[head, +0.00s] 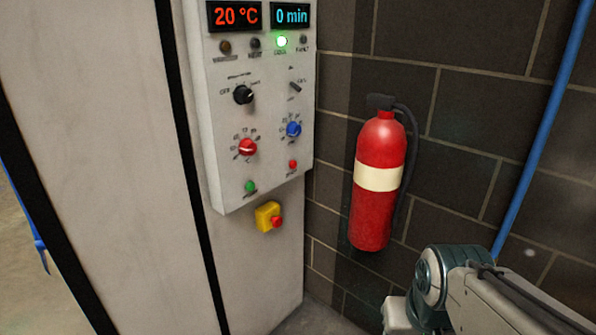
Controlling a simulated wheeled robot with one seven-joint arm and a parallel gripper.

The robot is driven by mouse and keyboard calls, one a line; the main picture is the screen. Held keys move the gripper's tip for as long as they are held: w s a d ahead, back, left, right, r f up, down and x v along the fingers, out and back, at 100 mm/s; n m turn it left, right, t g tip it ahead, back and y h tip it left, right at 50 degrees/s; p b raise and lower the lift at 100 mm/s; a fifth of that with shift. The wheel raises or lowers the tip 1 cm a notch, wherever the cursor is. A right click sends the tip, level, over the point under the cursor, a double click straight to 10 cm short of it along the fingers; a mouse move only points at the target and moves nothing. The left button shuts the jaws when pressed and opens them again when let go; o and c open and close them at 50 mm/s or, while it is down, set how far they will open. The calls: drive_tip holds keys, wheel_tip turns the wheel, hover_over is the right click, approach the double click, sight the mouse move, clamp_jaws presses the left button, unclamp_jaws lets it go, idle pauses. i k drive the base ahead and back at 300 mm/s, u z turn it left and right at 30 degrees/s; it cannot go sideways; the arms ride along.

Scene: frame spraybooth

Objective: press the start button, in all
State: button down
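A pale control panel (225,120) is fixed to the booth wall. A small green button (250,186) sits at its lower left, and a small red button (292,164) at its lower right. The labels under both are too small to read. The panel displays show 20 °C (235,16) and 0 min (291,16). One indicator light (281,41) glows green; the other lamps beside it are dark. Part of my arm shows at the lower right, well apart from the panel. The fingers of my gripper are not visible.
The panel also has a black knob (243,95), a red knob (247,147), a blue knob (293,129) and a small switch (294,87). A yellow box with a red button (268,216) is below. A fire extinguisher (377,180) and a blue pipe (541,125) are right.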

sight(250, 186)
drive_tip(key=z, duration=0.1)
drive_tip(key=i, duration=0.9)
drive_tip(key=u, duration=0.2)
